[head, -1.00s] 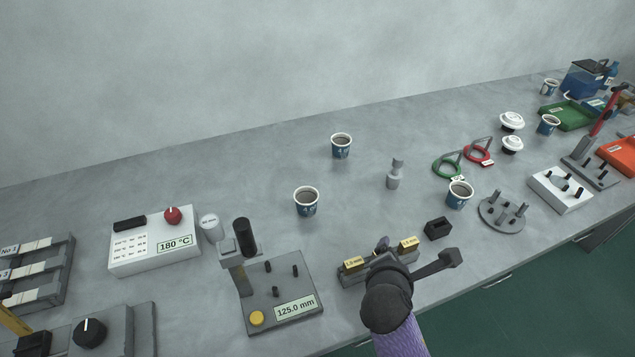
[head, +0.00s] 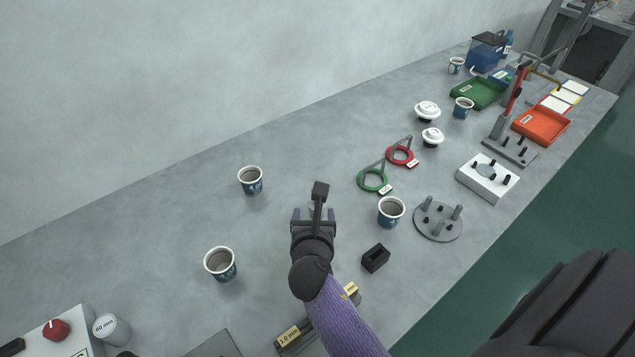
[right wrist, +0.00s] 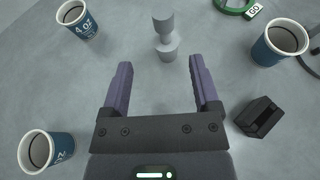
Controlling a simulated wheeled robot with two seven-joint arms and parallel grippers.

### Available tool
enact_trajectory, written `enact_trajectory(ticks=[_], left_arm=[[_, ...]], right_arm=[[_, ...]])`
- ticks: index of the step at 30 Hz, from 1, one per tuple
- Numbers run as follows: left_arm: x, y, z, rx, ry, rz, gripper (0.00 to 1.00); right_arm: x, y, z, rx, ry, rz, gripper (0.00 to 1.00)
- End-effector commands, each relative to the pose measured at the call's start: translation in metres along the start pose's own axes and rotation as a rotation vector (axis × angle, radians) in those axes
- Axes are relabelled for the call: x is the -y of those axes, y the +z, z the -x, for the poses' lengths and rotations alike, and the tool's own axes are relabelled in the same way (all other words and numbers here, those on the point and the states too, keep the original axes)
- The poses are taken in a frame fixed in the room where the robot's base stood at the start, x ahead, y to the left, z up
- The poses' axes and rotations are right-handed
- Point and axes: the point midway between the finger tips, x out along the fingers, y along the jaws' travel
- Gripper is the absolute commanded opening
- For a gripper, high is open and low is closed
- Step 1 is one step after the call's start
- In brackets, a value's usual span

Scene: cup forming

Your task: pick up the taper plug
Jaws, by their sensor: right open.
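The taper plug, a grey stepped metal piece with a narrow neck (right wrist: 166,38), stands upright on the bench in the right wrist view. It is just ahead of the fingertips and between their lines, with a gap before it. My right gripper (right wrist: 160,68) is open and empty, its two purple fingers spread. In the head view my right gripper (head: 314,214) is over the middle of the bench and hides most or all of the plug. My left gripper is not in view.
Paper cups stand left of the gripper (head: 220,263), behind it (head: 250,181) and to its right (head: 391,211). A black slotted block (head: 376,257) sits close to the right. Green (head: 372,180) and red (head: 400,156) ring gauges and a pegged disc (head: 438,220) lie further right.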

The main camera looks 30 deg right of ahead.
Motion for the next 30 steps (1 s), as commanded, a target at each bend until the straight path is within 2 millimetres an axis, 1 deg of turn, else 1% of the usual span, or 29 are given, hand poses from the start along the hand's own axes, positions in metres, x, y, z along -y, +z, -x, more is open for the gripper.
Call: enact_trajectory(ticks=[6, 8, 12, 15, 18, 23, 24, 26, 27, 29, 30], left_arm=[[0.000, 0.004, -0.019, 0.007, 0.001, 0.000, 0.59], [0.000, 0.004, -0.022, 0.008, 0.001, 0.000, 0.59], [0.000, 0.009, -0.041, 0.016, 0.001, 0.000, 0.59], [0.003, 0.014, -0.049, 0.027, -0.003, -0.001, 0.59], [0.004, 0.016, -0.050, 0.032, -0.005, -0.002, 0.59], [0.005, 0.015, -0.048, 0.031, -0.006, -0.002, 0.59], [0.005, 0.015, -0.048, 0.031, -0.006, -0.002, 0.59], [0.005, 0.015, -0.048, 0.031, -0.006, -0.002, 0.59], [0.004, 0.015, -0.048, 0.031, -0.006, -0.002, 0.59], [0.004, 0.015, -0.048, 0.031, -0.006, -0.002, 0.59], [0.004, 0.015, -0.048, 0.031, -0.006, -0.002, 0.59]], right_arm=[[0.001, -0.004, -0.039, -0.001, -0.001, 0.001, 0.79], [0.001, -0.004, -0.047, 0.000, -0.001, -0.001, 0.79], [0.005, -0.010, -0.076, -0.001, -0.002, -0.002, 0.79], [0.005, -0.009, -0.093, -0.001, -0.001, -0.002, 0.79], [0.005, -0.006, -0.099, -0.001, 0.000, -0.001, 0.79], [0.005, -0.004, -0.098, -0.001, 0.000, -0.001, 0.79], [0.005, -0.004, -0.098, -0.001, 0.000, -0.001, 0.74], [0.005, -0.004, -0.098, -0.001, 0.000, -0.002, 0.62], [0.005, -0.004, -0.098, -0.001, 0.000, -0.002, 0.53], [0.005, -0.004, -0.098, -0.001, 0.000, -0.002, 0.40], [0.005, -0.004, -0.098, -0.001, 0.000, -0.002, 0.32]])
